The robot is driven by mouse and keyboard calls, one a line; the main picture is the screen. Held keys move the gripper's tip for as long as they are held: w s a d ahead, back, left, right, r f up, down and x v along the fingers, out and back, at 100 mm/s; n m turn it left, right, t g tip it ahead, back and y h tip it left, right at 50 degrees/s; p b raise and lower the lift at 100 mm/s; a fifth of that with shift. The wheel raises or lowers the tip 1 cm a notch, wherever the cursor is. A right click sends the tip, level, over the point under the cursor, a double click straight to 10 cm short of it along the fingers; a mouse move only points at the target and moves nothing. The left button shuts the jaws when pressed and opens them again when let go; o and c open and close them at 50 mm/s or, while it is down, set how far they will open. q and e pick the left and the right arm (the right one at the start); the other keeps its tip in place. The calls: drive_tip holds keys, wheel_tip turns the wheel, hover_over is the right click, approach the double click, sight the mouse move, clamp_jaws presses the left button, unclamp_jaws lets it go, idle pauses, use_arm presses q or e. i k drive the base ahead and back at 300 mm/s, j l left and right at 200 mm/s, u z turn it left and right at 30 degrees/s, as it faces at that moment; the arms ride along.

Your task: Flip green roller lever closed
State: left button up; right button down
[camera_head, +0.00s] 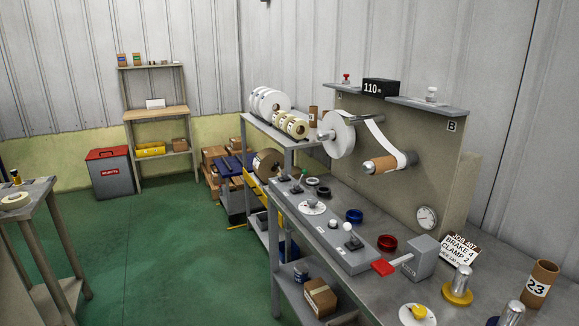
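A grey block (422,257) to the right has a lever with a red handle (383,267) pointing left. A white paper roll (338,135) and a brown core roller (380,166) are mounted on the upright panel, with a white strip between them. Neither of my grippers is in view.
The workbench (468,307) holds a blue ring (354,215), a red ring (387,242), a yellow-based knob (457,288), a cardboard tube (540,284) and a job card (461,250). A side table (35,192) stands at left. Green floor (175,255) between is open.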

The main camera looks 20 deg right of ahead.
sight(304, 171)
drive_tip(key=i+u, duration=0.1)
drive_tip(key=i, duration=0.4)
drive_tip(key=i+l+u, duration=0.15)
drive_tip(key=i, duration=0.4)
